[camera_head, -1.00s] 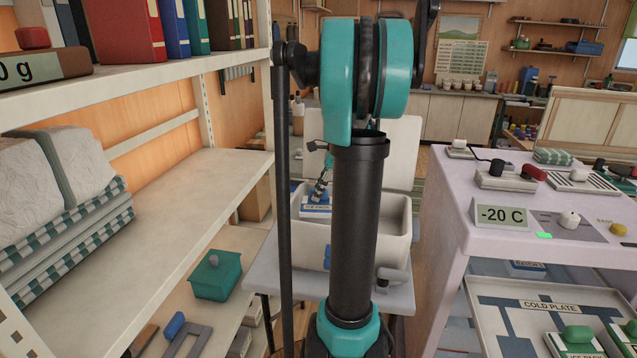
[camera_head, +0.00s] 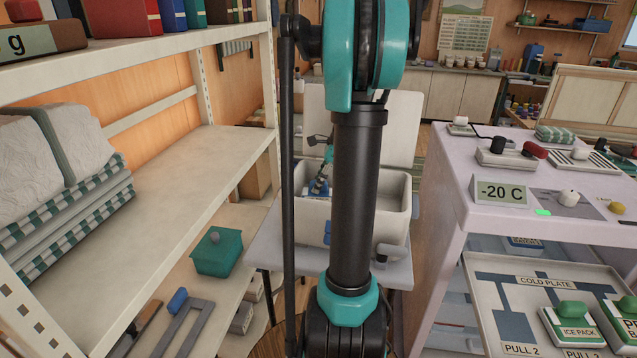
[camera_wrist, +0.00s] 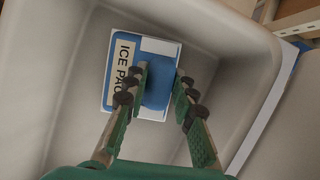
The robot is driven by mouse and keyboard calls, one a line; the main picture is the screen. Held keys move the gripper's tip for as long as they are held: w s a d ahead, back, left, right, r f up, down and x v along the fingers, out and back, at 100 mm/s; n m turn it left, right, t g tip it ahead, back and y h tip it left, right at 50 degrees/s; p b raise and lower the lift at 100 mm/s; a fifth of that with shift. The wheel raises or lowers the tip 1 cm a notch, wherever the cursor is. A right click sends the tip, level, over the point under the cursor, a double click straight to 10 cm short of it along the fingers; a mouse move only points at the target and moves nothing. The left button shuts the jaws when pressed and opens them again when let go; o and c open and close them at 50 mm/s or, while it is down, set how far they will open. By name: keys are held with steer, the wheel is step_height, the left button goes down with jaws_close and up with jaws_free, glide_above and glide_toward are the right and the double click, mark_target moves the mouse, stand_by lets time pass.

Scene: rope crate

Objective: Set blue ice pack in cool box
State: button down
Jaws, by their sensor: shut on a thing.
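The ice pack (camera_wrist: 121,72) is a white block with a blue border, an "ICE PACK" label and a blue knob. My gripper (camera_wrist: 160,82) is shut on the knob, with one finger on each side. In the wrist view the pack is inside the pale cool box (camera_wrist: 255,52), within its walls; whether it touches the floor I cannot tell. In the head view the cool box (camera_head: 309,222) stands with its lid raised behind it. There my gripper (camera_head: 321,180) shows small inside the box, and my arm hides the box's middle.
A shelf unit (camera_head: 185,190) stands at the left, holding wrapped bundles and checked cloths. At the right, a bench (camera_head: 455,180) bears a "-20 C" sign. Below it a cold plate tray (camera_head: 485,300) holds an ice pack with a green knob (camera_head: 573,310).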

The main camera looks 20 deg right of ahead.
steer(key=shift+f, duration=0.4)
stand_by(0.4)
steer(key=c, duration=1.2)
jaws_free()
steer(key=v, duration=1.2)
